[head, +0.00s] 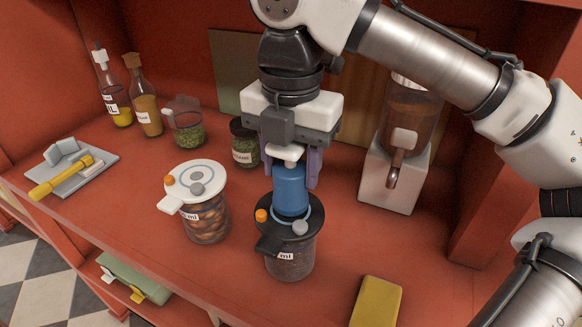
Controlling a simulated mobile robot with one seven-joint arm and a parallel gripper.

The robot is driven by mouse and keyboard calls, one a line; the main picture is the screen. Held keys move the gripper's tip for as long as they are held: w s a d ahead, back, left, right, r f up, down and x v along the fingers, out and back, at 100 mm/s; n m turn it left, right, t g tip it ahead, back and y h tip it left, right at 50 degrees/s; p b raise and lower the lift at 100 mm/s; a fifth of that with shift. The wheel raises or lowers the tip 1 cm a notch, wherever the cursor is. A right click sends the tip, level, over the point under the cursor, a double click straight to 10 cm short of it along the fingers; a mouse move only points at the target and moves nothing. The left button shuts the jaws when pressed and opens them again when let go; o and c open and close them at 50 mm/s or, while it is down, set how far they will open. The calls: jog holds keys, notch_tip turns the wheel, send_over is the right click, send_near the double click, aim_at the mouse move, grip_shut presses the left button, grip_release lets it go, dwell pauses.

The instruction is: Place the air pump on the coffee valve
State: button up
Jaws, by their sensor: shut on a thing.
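The air pump (290,192) is a blue cylinder with a white top, upright between the fingers of my gripper (292,172). My gripper points down and is shut on it. Under it stands a clear canister (289,262) with dark contents, perhaps coffee, and a black lid (265,213). The pump's lower end is over the lid's middle, within a light blue ring; I cannot tell whether it touches. A grey round knob (300,228), perhaps the valve, shows at the lid's front right, and an orange knob (261,215) at its left. The lid's centre is hidden.
A white-lidded canister (206,215) with brown contents stands close on the left. A herb jar (244,145) is behind, and a dispenser (391,175) stands back right. A yellow box (376,302) lies front right. A grey board with a yellow tool (62,177) is far left.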

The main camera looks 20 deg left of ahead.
jog(key=shift+f, duration=0.4)
jog(key=shift+f, duration=0.1)
jog(key=o, duration=1.2)
notch_tip(320, 180, up, 12)
jog(key=shift+r+p, duration=0.1)
jog(key=shift+p, duration=0.65)
